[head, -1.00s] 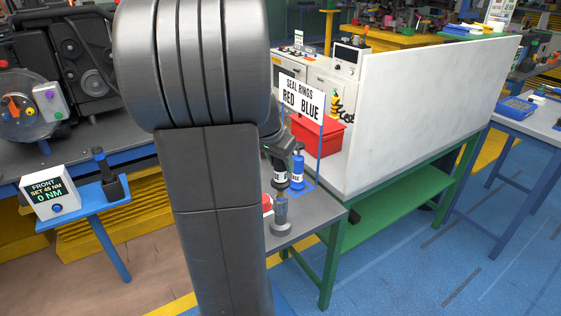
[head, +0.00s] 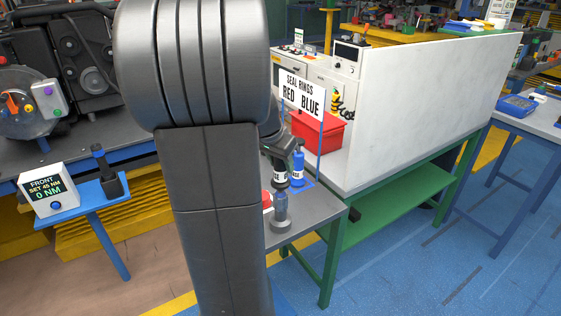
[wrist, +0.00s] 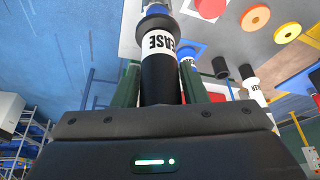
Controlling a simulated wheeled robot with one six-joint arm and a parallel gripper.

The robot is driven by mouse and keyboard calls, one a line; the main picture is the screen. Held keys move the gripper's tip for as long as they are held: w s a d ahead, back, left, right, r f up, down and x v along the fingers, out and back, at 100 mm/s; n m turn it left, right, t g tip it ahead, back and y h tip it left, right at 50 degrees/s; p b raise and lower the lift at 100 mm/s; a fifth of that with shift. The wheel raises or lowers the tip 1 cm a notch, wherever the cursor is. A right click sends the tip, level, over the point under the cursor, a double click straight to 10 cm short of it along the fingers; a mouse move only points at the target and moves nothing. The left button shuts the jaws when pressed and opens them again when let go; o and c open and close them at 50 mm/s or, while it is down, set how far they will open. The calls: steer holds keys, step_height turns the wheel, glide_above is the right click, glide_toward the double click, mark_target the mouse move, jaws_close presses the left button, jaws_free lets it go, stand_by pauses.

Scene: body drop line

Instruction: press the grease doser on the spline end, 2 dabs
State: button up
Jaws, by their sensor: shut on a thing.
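My gripper (wrist: 158,92) is shut on a black grease doser (wrist: 160,75) with a white label and a blue part at its far end. In the head view the held doser (head: 280,178) shows just below my wrist, mostly hidden by my arm. A grey upright shaft, seemingly the spline end (head: 281,208), stands on the grey table directly below it. The doser's tip looks very near the shaft's top; I cannot tell whether they touch.
A red bin (head: 318,132) and a "SEAL RINGS RED BLUE" sign (head: 302,95) stand behind. A white panel (head: 430,110) closes off the right side. Colored rings (wrist: 256,17) lie at upper right in the wrist view.

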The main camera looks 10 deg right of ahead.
stand_by(0.3)
steer(key=shift+r+p, duration=1)
steer(key=shift+r, duration=0.5)
steer(key=shift+r+p, duration=1.8)
steer(key=shift+r, duration=0.7)
